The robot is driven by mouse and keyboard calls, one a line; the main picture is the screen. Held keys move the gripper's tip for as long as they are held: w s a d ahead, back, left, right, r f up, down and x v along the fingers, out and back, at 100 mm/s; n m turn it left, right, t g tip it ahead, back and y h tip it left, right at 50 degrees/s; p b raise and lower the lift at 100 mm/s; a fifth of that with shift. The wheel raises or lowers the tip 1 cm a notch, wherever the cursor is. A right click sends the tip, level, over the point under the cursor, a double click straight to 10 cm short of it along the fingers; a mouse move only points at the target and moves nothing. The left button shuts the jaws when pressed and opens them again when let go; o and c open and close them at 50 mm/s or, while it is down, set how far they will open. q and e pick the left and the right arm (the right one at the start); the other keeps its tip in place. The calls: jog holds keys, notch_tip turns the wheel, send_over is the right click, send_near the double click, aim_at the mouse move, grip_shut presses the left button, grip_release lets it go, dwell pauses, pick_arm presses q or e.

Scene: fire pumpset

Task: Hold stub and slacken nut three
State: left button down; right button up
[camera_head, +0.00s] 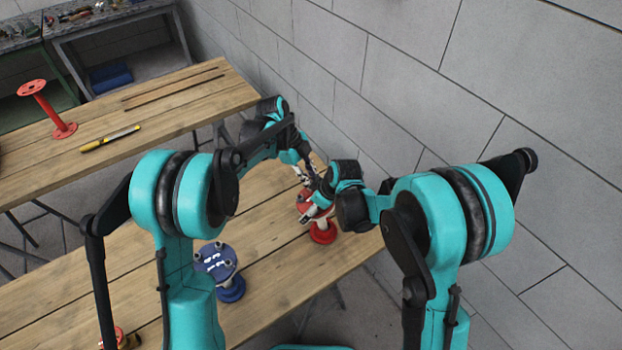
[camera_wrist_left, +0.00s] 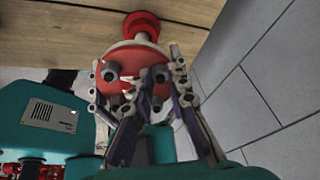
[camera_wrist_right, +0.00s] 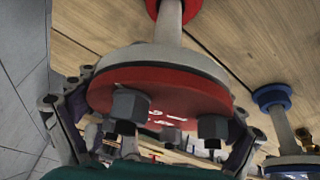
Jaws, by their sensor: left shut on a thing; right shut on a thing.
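The red stub (camera_head: 323,232) stands at the right edge of the near table. Its flange, with several nuts on its face, fills the middle of the right wrist view (camera_wrist_right: 165,85) and shows in the left wrist view (camera_wrist_left: 122,62). My right gripper (camera_head: 319,202) is shut on the flange, with one finger at each side of its rim. My left gripper (camera_head: 303,173) is on the far side of the stub, its fingers closed around a grey nut (camera_wrist_left: 160,76). Two other nuts (camera_wrist_right: 129,106) (camera_wrist_right: 212,128) show clear of the fingers. Which number each nut bears is not readable.
A blue stub (camera_head: 217,262) stands left of the red one. The wall (camera_head: 440,90) is close on the right. A second table holds a red spool-shaped stub (camera_head: 48,108) and a yellow tool (camera_head: 110,138). The near table is bare between the stubs.

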pick_arm(q)
jog(key=n+t, duration=0.1)
jog(key=n, duration=0.5)
jog(key=shift+s, duration=0.2)
jog(key=n, duration=0.3)
jog(key=n+t, duration=0.1)
jog(key=n, duration=0.1)
jog(key=shift+s+n+t, duration=0.15)
jog(key=shift+n+t, duration=0.15)
jog(key=shift+n, duration=0.1)
jog(key=c, duration=1.5)
grip_release()
jog(key=shift+o, duration=0.2)
